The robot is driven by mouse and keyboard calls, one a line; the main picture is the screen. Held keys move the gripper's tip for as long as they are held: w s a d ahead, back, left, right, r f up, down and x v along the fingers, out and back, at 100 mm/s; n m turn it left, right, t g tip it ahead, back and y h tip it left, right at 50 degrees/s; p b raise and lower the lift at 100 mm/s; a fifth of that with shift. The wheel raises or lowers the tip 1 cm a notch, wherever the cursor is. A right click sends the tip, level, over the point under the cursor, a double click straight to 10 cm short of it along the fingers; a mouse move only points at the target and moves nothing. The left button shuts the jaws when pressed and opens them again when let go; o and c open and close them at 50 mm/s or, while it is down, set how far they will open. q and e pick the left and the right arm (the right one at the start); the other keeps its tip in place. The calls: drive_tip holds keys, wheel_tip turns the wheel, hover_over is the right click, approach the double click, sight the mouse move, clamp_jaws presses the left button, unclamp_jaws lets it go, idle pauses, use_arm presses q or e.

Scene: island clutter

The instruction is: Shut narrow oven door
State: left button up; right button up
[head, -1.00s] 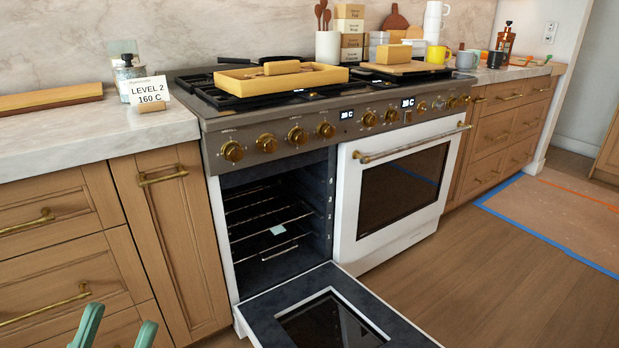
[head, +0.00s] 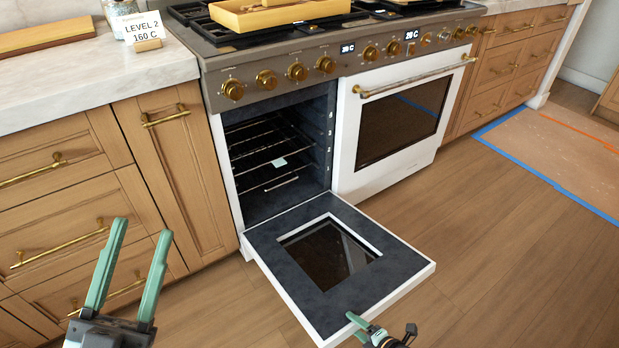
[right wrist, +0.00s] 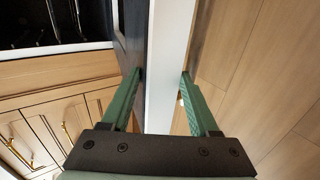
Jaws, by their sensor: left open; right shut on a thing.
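The narrow oven door (head: 398,262) is folded down open, lying about level in front of the narrow oven cavity (head: 275,150). Its inner face is dark with a window, and its rim is white. My right gripper (head: 360,322) is at the door's outer edge, near the front corner. In the right wrist view my right gripper (right wrist: 161,74) has one finger on each side of the white door edge (right wrist: 168,70) and is shut on it. My left gripper (head: 141,228) is open and empty, in front of the left cabinets and apart from the door.
Racks (head: 265,150) sit inside the cavity. The wide oven door (head: 400,120) to the right is shut. Wooden cabinets (head: 65,225) stand left. A sign (head: 142,28) stands on the counter, and a wooden tray (head: 280,12) on the stove. The floor (head: 480,240) right of the door is clear.

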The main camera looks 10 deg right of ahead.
drive_tip(key=shift+w+r, duration=0.1)
drive_tip(key=shift+r, duration=0.15)
